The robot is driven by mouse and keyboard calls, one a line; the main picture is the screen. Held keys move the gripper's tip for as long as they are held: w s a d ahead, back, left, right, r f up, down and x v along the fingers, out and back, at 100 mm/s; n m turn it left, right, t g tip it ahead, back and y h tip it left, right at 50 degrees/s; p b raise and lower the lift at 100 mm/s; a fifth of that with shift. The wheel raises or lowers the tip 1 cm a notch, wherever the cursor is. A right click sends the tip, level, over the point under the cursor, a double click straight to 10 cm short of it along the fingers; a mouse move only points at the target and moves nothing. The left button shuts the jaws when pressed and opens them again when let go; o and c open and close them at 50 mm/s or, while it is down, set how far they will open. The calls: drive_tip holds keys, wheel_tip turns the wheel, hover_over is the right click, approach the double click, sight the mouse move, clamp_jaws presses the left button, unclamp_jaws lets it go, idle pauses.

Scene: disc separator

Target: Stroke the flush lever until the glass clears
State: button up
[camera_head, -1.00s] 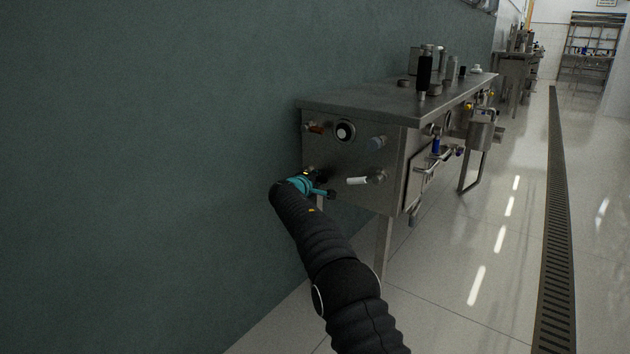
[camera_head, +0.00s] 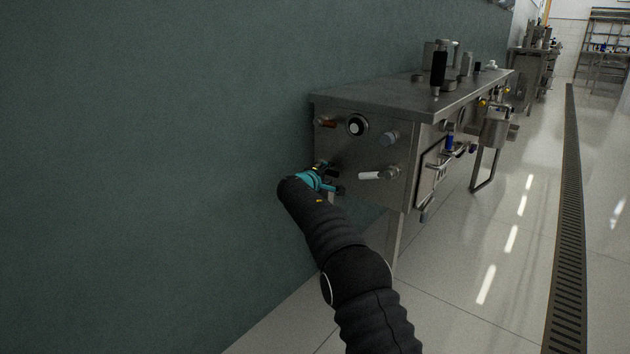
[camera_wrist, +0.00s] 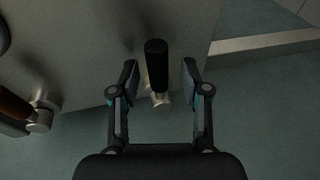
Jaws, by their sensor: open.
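My gripper (camera_head: 328,178) is open beside the end panel of a steel cabinet (camera_head: 347,160), at its lower left. In the wrist view, a lever with a black handle (camera_wrist: 156,62) on a steel stem stands between the open fingers of my gripper (camera_wrist: 172,75), with a gap on both sides. I cannot tell whether this is the flush lever. A round sight glass (camera_head: 357,126) with a dark ring and a pale centre sits high on the panel. Its contents are too small to make out.
Other handles on the panel are brown (camera_head: 325,122), blue-grey (camera_head: 389,138) and white (camera_head: 371,176). The brown one also shows in the wrist view (camera_wrist: 14,104). A green wall (camera_head: 150,170) runs close on the left. The floor (camera_head: 470,310) to the right is clear.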

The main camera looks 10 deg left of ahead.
drive_tip(key=v, duration=1)
drive_tip(key=shift+s, duration=0.3)
drive_tip(key=shift+a, duration=0.1)
